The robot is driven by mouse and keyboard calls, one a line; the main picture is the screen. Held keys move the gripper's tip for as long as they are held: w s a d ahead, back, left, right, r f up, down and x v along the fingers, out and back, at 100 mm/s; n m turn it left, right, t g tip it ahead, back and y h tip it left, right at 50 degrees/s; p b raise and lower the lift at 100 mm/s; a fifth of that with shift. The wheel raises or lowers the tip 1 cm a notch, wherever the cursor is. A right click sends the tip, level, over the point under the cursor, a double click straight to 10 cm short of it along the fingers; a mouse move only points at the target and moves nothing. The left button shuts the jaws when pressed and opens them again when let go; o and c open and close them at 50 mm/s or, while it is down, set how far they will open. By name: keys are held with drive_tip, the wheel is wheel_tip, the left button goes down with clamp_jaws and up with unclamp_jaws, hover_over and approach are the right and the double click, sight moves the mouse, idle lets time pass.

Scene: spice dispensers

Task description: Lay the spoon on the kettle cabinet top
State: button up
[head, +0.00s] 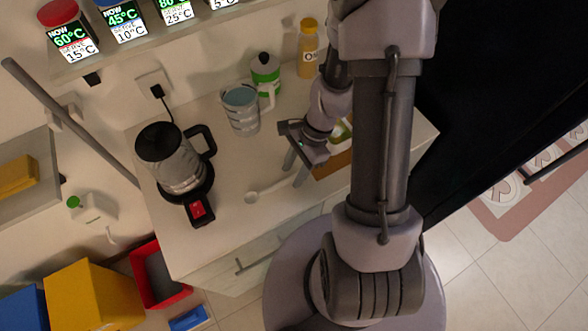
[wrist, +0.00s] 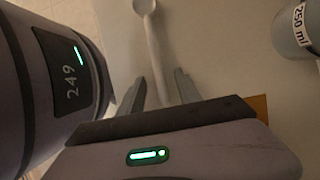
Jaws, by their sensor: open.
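The pale spoon (head: 252,196) lies on the light kettle cabinet top (head: 222,222), near its front edge, right of the kettle. Its bowl shows at the top of the wrist view, and its handle (wrist: 154,45) runs down between my fingers. My gripper (head: 294,170) is open and low over the cabinet top, with its fingers (wrist: 160,82) on either side of the handle. A gap shows between each finger and the handle. The handle's far end is hidden behind my gripper body.
A kettle (head: 172,160) on its base with a red switch stands at the left. A measuring jug (head: 241,118), a green-and-white bottle (head: 265,75) and a yellow bottle (head: 308,48) stand at the back. A brown box (head: 332,164) is close right of my gripper.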

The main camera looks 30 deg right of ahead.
drive_tip(key=p+v, duration=0.6)
drive_tip(key=v, duration=1.1)
drive_tip(key=shift+r+p, duration=0.25)
drive_tip(key=shift+p, duration=0.15)
